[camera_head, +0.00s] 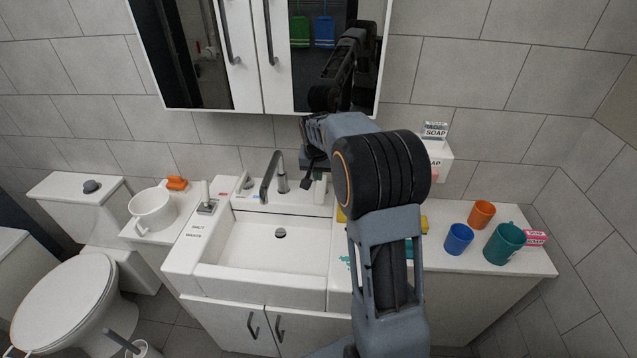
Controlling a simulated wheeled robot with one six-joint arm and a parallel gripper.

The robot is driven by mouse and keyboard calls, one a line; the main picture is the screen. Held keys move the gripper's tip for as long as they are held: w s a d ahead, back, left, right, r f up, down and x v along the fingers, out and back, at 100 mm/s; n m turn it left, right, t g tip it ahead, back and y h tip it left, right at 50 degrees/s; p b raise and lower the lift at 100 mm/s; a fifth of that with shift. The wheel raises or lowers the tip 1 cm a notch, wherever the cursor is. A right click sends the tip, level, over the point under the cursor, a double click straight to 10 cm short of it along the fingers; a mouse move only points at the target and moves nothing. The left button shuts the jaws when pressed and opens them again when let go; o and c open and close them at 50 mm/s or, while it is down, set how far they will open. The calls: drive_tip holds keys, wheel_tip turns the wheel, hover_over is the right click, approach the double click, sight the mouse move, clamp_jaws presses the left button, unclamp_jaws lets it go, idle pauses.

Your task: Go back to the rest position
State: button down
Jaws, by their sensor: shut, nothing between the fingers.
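My arm rises from the bottom of the picture in front of the counter, bends at a large black joint and reaches back toward the wall. My gripper (312,178) is at the far end of the arm, near the back of the sink and to the right of the faucet (272,175). It is small and partly hidden by my own arm; it looks shut, and I see nothing held in it. The white sink (262,247) below it is empty.
A mirrored cabinet (245,50) hangs above the sink. A soap dispenser (437,158) is on the wall.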

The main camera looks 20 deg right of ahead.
drive_tip(key=shift+s+a+r, duration=0.15)
drive_tip(key=shift+s+r, duration=0.05)
drive_tip(key=shift+r, duration=0.5)
drive_tip(key=s+a+r+n, duration=0.1)
drive_tip(key=s+a+n, duration=0.1)
drive_tip(key=s, duration=0.6)
drive_tip(key=s+a+r+n+t+y, duration=0.1)
drive_tip(key=s+a, duration=0.3)
drive_tip(key=s, duration=0.5)
drive_tip(key=s+a+r+n+t, duration=0.1)
drive_tip(key=s+a, duration=0.3)
drive_tip(key=s, duration=0.4)
drive_tip(key=shift+s+r+n, duration=0.3)
drive_tip(key=shift+r+n, duration=0.55)
drive_tip(key=shift+n, duration=0.05)
drive_tip(key=shift+d, duration=0.1)
